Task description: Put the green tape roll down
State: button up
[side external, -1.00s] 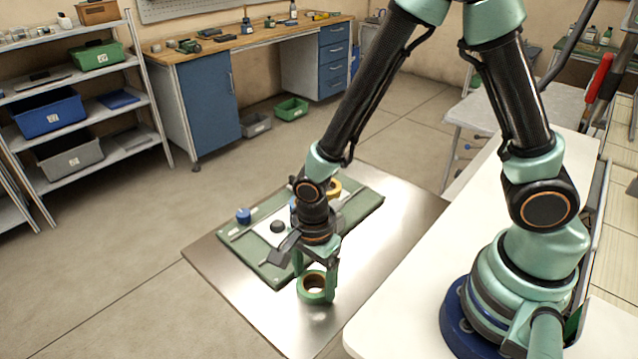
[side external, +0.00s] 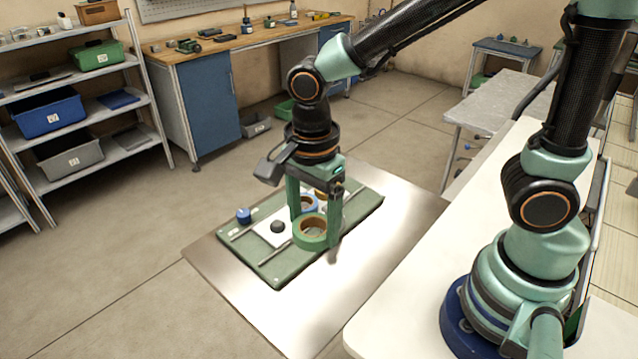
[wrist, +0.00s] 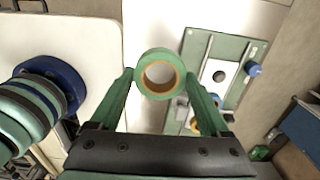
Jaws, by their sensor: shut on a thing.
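The green tape roll (side external: 312,244) is a ring with a brown inner core. My gripper (side external: 314,236) is shut on it, one green finger at each side. In the wrist view the green tape roll (wrist: 155,53) sits between the fingertips of my gripper (wrist: 160,76), its hole facing the camera. It appears held up above the metal sheet (side external: 390,222), overlapping the green board (side external: 272,277) in the side view. Its exact height is hard to tell.
A blue tape roll (side external: 309,202) and a yellow tape roll (side external: 321,194) are on the board, partly hidden behind my gripper. A black dome (side external: 278,226) and a blue cylinder (side external: 243,215) stand left of them. The near part of the metal sheet is bare.

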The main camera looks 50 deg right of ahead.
notch_tip(320, 180, up, 5)
notch_tip(320, 180, up, 4)
send_over(277, 223)
notch_tip(277, 223, down, 19)
jog(key=shift+f, duration=0.1)
dwell(0.5)
jog(key=shift+f, duration=0.55)
jog(key=o, duration=1.2)
jog(key=shift+r, duration=0.1)
